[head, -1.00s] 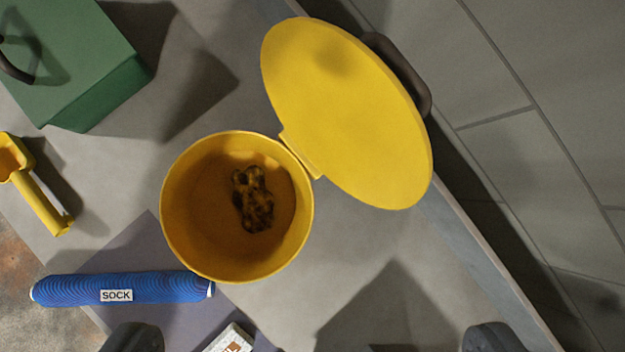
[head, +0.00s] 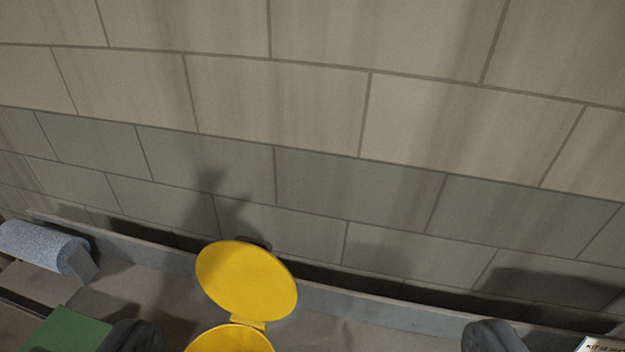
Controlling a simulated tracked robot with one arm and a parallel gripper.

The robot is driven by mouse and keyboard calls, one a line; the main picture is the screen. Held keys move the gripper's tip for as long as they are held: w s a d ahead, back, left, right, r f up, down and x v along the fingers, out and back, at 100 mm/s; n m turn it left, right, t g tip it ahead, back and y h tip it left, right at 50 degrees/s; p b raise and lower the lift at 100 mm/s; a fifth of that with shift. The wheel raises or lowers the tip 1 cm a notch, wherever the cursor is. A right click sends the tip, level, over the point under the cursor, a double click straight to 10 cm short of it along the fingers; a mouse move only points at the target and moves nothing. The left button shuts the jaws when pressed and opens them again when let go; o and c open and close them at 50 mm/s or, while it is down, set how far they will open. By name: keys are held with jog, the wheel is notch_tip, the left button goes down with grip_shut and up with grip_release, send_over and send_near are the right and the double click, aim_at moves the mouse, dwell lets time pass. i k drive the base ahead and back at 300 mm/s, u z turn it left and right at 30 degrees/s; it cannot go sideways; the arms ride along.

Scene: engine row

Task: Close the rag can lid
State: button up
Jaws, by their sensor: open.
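The yellow rag can (head: 230,341) stands at the bottom of the view, and only its upper rim area shows. Its round yellow lid (head: 247,281) stands open, tilted back on the hinge toward the wall. The inside of the can is mostly cut off by the frame edge. My gripper (head: 312,342) is open, with its two dark fingertips far apart at the bottom edge. The can and lid appear between the fingertips in the picture, nearer the left one. Neither finger visibly touches the lid.
A block wall (head: 420,120) rises behind the bench, with a low grey ledge (head: 385,308) along its foot. A blue-grey roll (head: 42,247) lies at the far left. A green box (head: 68,332) is at the lower left. A white labelled item (head: 603,344) shows at the lower right.

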aim_at(245, 279)
jog(key=z, duration=0.3)
jog(key=k, duration=1.45)
jog(key=u, duration=0.45)
jog(key=i, duration=1)
